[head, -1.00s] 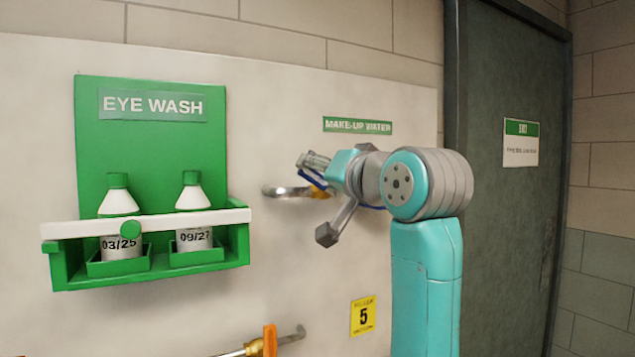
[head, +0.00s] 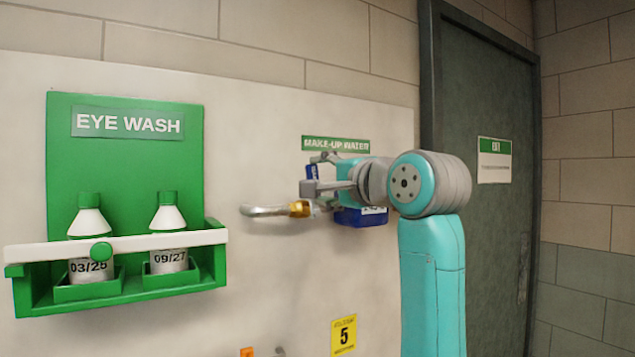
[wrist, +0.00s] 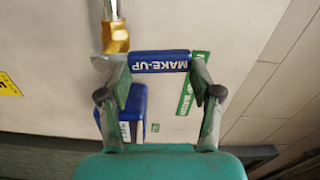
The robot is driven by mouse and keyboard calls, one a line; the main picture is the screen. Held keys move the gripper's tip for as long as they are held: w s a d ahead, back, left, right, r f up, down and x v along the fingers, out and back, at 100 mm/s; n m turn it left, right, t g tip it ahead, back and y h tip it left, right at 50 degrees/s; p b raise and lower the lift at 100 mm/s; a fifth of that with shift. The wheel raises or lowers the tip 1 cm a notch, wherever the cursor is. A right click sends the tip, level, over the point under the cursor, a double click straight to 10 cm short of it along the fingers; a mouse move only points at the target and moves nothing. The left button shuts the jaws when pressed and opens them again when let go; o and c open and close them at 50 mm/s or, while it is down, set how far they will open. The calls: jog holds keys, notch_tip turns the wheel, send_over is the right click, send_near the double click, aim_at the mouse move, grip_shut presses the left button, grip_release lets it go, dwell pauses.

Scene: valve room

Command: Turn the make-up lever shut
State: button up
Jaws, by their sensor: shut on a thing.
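The blue make-up lever (wrist: 160,62), lettered MAKE-UP, lies between the two fingers of my gripper (wrist: 160,78) in the wrist view. My gripper is shut on it. In the wrist view the lever lies across the line of the pipe. In the head view a bit of blue (head: 312,172) shows at my gripper (head: 318,180), above the brass valve body (head: 301,208); the fingers and wrist hide much of the rest. The brass body also shows in the wrist view (wrist: 116,38), beside one finger, at the end of a metal pipe (head: 265,211).
A blue block with a white label (head: 362,217) is close below my wrist. The green MAKE-UP WATER sign (head: 336,144) is just above. A green eye wash station (head: 125,200) with two bottles hangs at left. A yellow tag (head: 344,335) is below; a dark door (head: 480,90) stands right.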

jog(key=shift+w+d+m, duration=0.2)
jog(key=shift+d+m, duration=0.15)
jog(key=shift+m, duration=0.35)
jog(key=o, duration=1.7)
jog(key=shift+w, duration=0.1)
jog(key=v, duration=1.2)
jog(key=shift+f, duration=0.15)
